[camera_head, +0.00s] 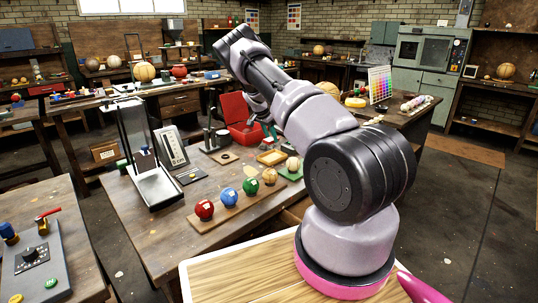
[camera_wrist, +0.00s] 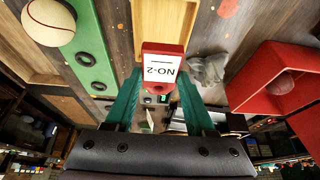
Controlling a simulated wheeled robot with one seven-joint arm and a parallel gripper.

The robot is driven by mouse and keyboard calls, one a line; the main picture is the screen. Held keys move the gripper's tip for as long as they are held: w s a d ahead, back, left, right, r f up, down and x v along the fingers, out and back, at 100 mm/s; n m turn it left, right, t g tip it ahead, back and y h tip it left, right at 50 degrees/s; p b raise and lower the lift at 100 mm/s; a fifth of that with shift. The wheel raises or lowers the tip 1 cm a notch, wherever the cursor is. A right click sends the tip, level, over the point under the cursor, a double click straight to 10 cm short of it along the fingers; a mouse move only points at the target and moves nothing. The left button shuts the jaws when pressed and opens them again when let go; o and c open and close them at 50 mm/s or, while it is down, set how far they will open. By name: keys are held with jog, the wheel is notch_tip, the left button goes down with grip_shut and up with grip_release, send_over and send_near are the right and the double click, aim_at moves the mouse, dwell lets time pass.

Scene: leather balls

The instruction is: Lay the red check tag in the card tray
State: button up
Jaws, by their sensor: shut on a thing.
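My gripper (camera_wrist: 161,80) has green fingers and is shut on the red tag (camera_wrist: 163,48), one finger on each side. The tag carries a white label reading "NO-2", upside down in the wrist view. A shallow light-wood tray (camera_wrist: 178,18), which looks like the card tray, lies just beyond the tag, which overlaps its near edge in the picture. The tag appears to be above the bench; its exact height is unclear. In the head view the tray (camera_head: 272,157) lies on the middle bench, with my gripper (camera_head: 268,130) close behind it. The tag is hard to make out there.
A red bin (camera_head: 238,115) stands behind the tray; it also shows at right in the wrist view (camera_wrist: 262,85). A green board (camera_wrist: 88,45) with a pale stitched ball (camera_wrist: 48,22) lies beside the tray. A grey lump (camera_wrist: 208,68) sits between tray and bin.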

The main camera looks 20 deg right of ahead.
aim_at(273, 158)
notch_tip(273, 158, down, 9)
jog(key=shift+r, duration=0.1)
dwell(0.4)
jog(key=o, duration=1)
jog(key=shift+o, duration=0.2)
